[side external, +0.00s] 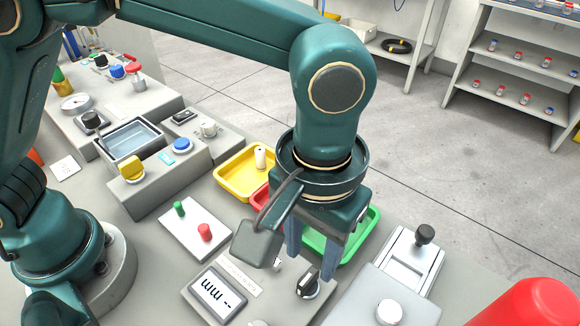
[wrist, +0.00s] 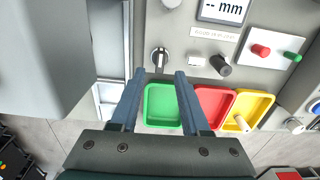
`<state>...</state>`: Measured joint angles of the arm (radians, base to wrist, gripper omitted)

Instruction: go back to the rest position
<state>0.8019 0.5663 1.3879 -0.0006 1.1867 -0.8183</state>
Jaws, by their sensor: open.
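My gripper (wrist: 160,74) is open in the wrist view, its two blue-grey fingers apart with nothing between them. Its tips lie just beside a small black-and-silver knob (wrist: 158,58) on the grey measuring unit. In the side external view my gripper (side external: 310,262) points down above that unit, close to the knob (side external: 308,285). My wrist hides part of the trays there.
A green tray (wrist: 148,108), a red tray (wrist: 226,96) and a yellow tray (wrist: 262,100) stand in a row. A display (side external: 217,293) shows "-- mm". A panel (side external: 180,233) carries red and green pieces. A large red object (side external: 535,303) stands front right.

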